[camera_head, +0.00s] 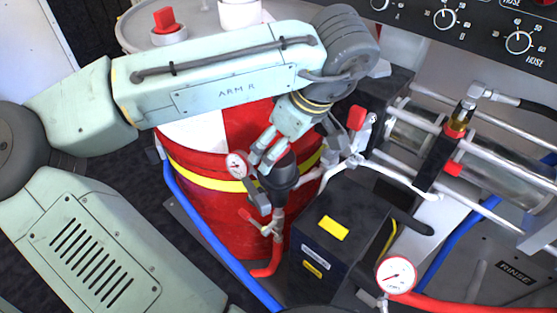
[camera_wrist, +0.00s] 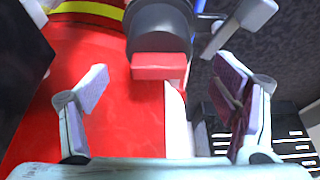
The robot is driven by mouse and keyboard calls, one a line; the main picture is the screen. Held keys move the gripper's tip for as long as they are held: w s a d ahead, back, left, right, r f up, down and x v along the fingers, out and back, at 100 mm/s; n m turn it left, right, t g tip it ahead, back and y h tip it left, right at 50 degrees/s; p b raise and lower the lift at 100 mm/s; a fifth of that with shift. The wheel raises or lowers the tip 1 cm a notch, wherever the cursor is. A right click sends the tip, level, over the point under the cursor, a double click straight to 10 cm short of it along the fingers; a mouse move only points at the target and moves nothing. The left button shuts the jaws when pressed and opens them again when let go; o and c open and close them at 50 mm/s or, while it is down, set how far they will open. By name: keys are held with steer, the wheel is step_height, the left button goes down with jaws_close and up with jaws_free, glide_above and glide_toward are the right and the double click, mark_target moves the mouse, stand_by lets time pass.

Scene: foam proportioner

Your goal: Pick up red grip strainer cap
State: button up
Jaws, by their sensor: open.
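The strainer cap with a red grip (camera_wrist: 158,66) is in the upper middle of the wrist view. Its red bar stands out from the near end of a dark grey round body (camera_wrist: 160,25). My gripper (camera_wrist: 164,84) is open, one finger on each side below the cap, with nothing between the pads. In the head view, my gripper (camera_head: 266,156) is just above and left of the dark strainer body (camera_head: 281,175), in front of the drum. The red grip is not visible there, apparently hidden by my fingers.
The red drum (camera_head: 200,215) with a yellow band stands behind. Another red-handled cap (camera_head: 165,20) sits on its lid. A black box (camera_head: 338,240), hoses and pipework crowd the right.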

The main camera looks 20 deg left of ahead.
steer(key=shift+x, duration=2.7)
steer(key=shift+c, duration=0.2)
steer(key=c, duration=1.3)
steer(key=shift+r, duration=0.1)
